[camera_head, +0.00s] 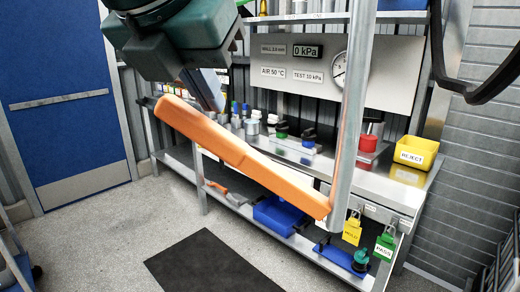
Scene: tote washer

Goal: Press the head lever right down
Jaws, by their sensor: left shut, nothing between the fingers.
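A long orange lever (240,155) crosses the middle of the head view. My left gripper (210,97) comes down from the top under a dark green wrist. It is shut and empty, with its fingertips at the upper edge of the lever near the free end. I cannot tell whether they touch it. My right gripper is not in view.
Behind is a steel bench (385,178) with a gauge panel (345,45) reading 0 kPa, small bottles, a red pot (368,143) and a yellow REJECT bin (416,152). A blue bin (280,215) is on the lower shelf. A dark mat (215,265) lies on open floor.

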